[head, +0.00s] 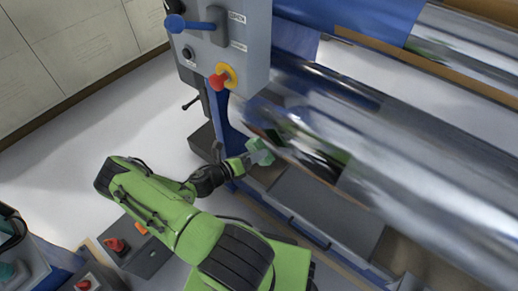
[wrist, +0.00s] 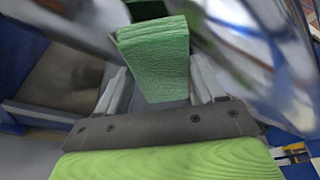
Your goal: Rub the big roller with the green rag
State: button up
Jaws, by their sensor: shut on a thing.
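The big roller (head: 400,165) is a long shiny metal cylinder running from the machine's end housing toward the lower right in the head view. In the wrist view its mirror-like surface (wrist: 235,50) fills the upper right. My gripper (wrist: 160,85) is shut on the green rag (wrist: 155,50), a folded textured pad standing up between the fingers. In the head view the rag (head: 260,151) is at the roller's lower left side, near its left end. The rag is very close to the roller; I cannot tell whether they touch.
A grey control housing (head: 222,60) with a red emergency button (head: 218,80) and a blue lever (head: 188,24) stands just above my gripper. A grey box with a red button (head: 117,245) is at lower left. Pale floor (head: 90,130) is free on the left.

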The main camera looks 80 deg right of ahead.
jog(key=shift+w+a, duration=0.25)
jog(key=shift+a, duration=0.45)
jog(key=shift+w+a+p, duration=0.2)
jog(key=shift+w+a, duration=0.1)
jog(key=shift+a, duration=0.4)
jog(key=shift+w+a+p, duration=0.15)
jog(key=shift+w+a, duration=0.1)
jog(key=shift+a, duration=0.45)
jog(key=shift+w, duration=0.1)
